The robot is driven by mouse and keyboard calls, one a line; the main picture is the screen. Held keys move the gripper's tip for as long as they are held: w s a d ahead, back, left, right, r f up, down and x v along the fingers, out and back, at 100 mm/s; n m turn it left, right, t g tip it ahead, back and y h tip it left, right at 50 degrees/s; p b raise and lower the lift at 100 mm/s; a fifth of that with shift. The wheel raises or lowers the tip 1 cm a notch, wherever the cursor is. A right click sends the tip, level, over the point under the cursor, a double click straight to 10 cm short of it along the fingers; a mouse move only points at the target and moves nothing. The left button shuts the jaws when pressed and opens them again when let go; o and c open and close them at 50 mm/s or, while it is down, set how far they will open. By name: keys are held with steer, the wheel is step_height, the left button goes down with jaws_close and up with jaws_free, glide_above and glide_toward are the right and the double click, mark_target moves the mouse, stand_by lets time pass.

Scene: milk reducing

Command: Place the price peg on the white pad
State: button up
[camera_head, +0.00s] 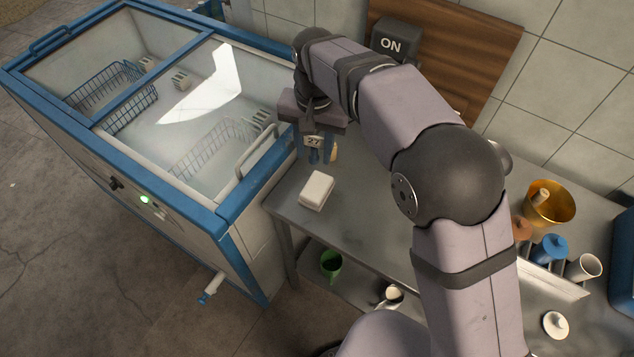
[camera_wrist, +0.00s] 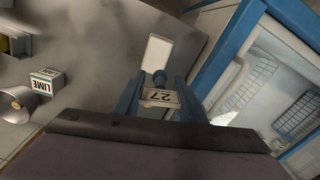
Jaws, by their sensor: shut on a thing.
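The price peg (camera_head: 313,142) is a small tag marked 27 with a blue lower end. My gripper (camera_head: 316,150) is shut on it and holds it above the far left end of the metal table. The peg also shows between the blue fingers in the wrist view (camera_wrist: 160,96), with its blue tip toward the pad. The white pad (camera_head: 317,190) lies on the table, nearer the camera than the peg. In the wrist view the pad (camera_wrist: 158,52) is just past the peg's tip, and its top looks bare. The peg is apart from the pad.
A blue-edged glass-top freezer (camera_head: 232,212) stands close on the left, its handle (camera_head: 262,150) near the table. A box marked LIME (camera_wrist: 46,82) stands on the table. A gold bucket (camera_head: 550,203) and several cups are at the right.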

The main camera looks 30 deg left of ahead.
steer(key=shift+d+r+m, duration=0.2)
steer(key=shift+r+m, duration=0.1)
steer(key=shift+m, duration=0.5)
steer(key=shift+s+d+m, duration=0.1)
steer(key=shift+d+m, duration=0.1)
steer(key=shift+m, duration=0.6)
steer(key=p, duration=0.3)
glide_toward(317, 186)
steer(key=shift+a+f, duration=0.2)
steer(key=shift+f, duration=2.55)
steer(key=shift+f, duration=0.1)
steer(key=o, duration=1.1)
steer(key=shift+c, duration=0.2)
step_height(317, 186, up, 12)
steer(key=b, duration=0.2)
steer(key=shift+b, duration=0.35)
